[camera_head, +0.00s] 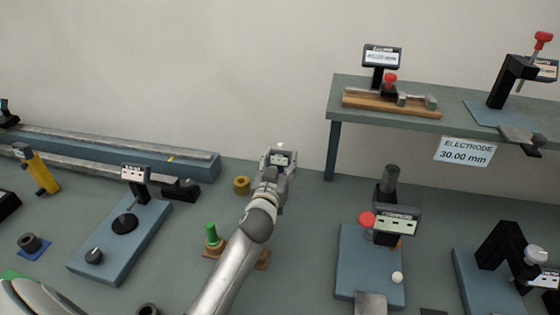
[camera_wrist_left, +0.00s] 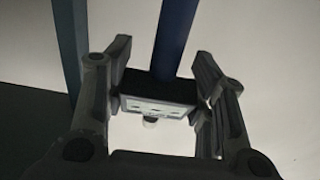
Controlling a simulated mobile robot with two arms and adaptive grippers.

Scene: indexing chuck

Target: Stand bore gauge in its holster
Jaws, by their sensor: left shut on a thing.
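My left gripper (camera_head: 280,158) is raised in the middle of the head view, in front of the wall. It is shut on the bore gauge (camera_head: 279,160), a small dark box with a light display face. In the left wrist view the gauge (camera_wrist_left: 158,101) sits between the two fingers as a black block with a white face and a small round knob below. A blue bar rises behind or from it; I cannot tell which. I cannot pick out the holster with certainty. My right gripper is not in view.
A raised shelf (camera_head: 455,118) with instruments stands right of the gripper. On the bench, a brass ring (camera_head: 241,185) and a green plug (camera_head: 211,234) are near my arm. Blue gauge stands (camera_head: 134,238) (camera_head: 353,270) lie either side. A long rail (camera_head: 110,154) runs along the back left.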

